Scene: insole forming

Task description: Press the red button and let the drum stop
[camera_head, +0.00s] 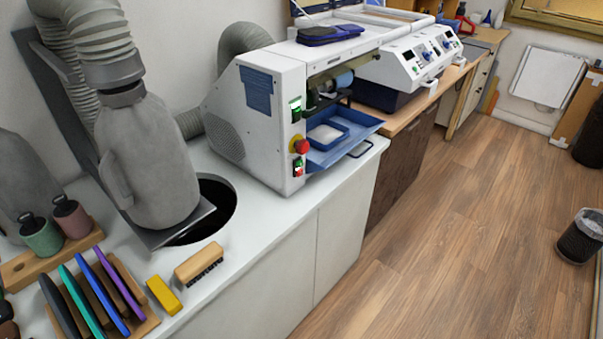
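The red button (301,146) is a round mushroom knob on a yellow base, on the front panel of the white machine (268,120) on the counter. A small green switch (296,110) is above it, and a small red and green switch (298,167) is below it. A pale blue drum-like roller (344,80) shows in the machine's opening, partly hidden. I cannot tell from one frame whether it turns. Neither of my grippers is in view, and nothing touches the button.
A blue tray (362,124) juts out below the opening. A grey hose-fed hood (147,160) stands left by a round hole (215,205). A brush (199,262), yellow block (164,295) and rack of coloured plates (122,325) lie in front. The wooden floor (440,230) is clear.

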